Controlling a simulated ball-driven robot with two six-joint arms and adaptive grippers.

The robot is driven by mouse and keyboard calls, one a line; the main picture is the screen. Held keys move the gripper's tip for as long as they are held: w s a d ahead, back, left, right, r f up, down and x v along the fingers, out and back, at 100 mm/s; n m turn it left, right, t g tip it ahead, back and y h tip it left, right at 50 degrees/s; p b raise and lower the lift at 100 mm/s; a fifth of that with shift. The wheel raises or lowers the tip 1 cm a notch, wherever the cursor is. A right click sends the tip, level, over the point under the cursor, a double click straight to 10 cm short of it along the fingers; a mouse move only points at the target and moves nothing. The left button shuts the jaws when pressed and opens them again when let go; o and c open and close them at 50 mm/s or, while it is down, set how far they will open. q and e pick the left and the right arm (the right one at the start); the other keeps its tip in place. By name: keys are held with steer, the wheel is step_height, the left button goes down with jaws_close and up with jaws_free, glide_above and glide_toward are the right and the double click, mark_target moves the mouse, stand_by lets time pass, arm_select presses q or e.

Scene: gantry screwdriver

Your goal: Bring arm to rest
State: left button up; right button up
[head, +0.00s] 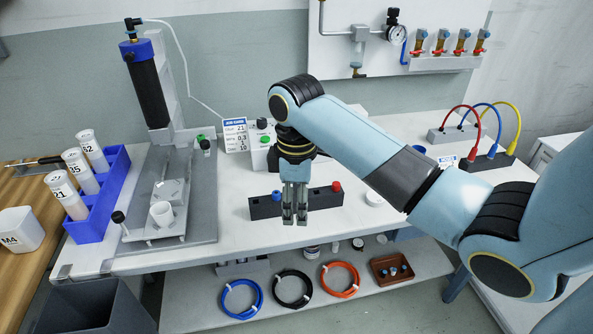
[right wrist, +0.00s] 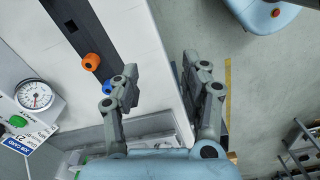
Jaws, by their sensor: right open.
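My right arm reaches in from the right in the head view. Its gripper (head: 294,215) points down in front of a dark block (head: 325,199) with a blue and a red knob, near the table's front edge. The gripper hides part of the block; I cannot tell if they touch. In the right wrist view the gripper (right wrist: 168,92) has its two fingers apart, with nothing held between them. The gantry screwdriver (head: 147,92), black with a blue cap, stands upright on its post at the left. My left gripper is not in view.
A blue rack (head: 97,203) holds labelled tubes at the left. A control box with a label card (head: 236,135) stands behind my gripper. Coiled hoses (head: 340,279) and a brown tray (head: 391,268) lie on the lower shelf.

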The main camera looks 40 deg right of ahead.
steer(key=s+a+f+m+b, duration=0.2)
steer(key=s+f+m+b, duration=0.3)
steer(key=s+f, duration=3.3)
steer(key=shift+f+m+t+h, duration=0.4)
steer(key=shift+f+m, duration=0.9)
steer(key=shift+m, duration=0.2)
